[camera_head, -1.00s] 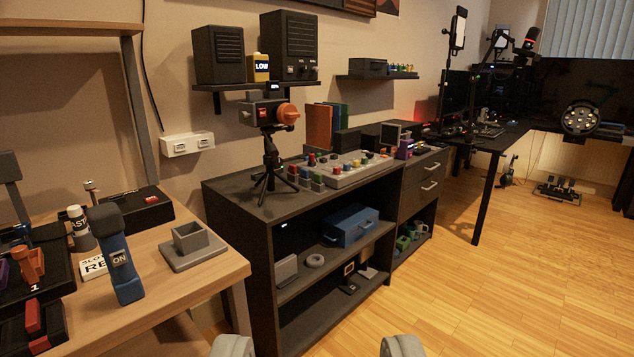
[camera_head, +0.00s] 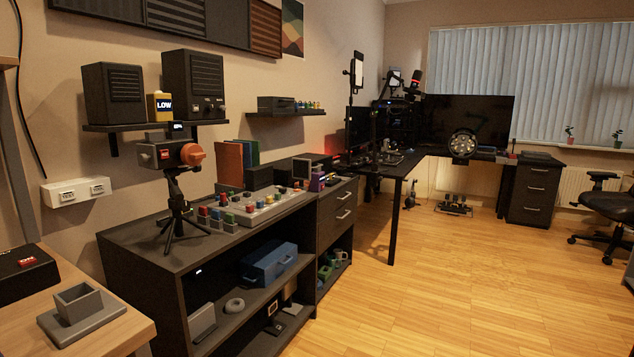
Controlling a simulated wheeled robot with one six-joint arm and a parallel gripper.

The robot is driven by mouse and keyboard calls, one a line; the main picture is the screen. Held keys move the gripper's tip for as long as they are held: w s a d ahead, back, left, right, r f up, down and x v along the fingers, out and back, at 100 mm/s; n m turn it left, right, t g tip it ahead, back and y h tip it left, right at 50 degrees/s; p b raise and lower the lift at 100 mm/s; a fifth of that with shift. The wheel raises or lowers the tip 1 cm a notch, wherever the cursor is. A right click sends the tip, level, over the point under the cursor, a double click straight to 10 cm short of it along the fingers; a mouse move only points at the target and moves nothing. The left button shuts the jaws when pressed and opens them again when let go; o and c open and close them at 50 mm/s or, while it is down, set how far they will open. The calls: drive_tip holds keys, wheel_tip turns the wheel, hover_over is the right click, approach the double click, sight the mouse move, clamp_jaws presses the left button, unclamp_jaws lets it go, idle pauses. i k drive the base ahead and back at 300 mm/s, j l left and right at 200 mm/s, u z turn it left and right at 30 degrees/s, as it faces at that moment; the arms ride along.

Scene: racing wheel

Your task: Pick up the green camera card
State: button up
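I cannot make out a green camera card for certain. A small camera (camera_head: 160,152) with an orange lens end stands on a black tripod (camera_head: 176,210) on the dark cabinet (camera_head: 140,240). Several small blocks with coloured tops (camera_head: 222,219), some green, sit just right of the tripod, too small to tell apart. A grey control panel (camera_head: 268,209) with coloured buttons lies behind and right of them. My gripper is not in this view.
A wooden table (camera_head: 120,330) with a grey open box (camera_head: 80,302) is at the lower left. A blue case (camera_head: 270,262) is on the cabinet's shelf. A shelf with speakers (camera_head: 113,92) hangs above. The wooden floor (camera_head: 450,280) to the right is clear.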

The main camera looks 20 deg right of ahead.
sight(229, 217)
drive_tip(key=i+l, duration=0.1)
drive_tip(key=i, duration=0.35)
drive_tip(key=i+l+u, duration=0.1)
drive_tip(key=i, duration=0.35)
drive_tip(key=i+l+u, duration=0.1)
drive_tip(key=i, duration=0.3)
drive_tip(key=i+l, duration=0.3)
drive_tip(key=i, duration=0.15)
drive_tip(key=i+l+u, duration=0.1)
drive_tip(key=i, duration=0.3)
drive_tip(key=l, duration=0.1)
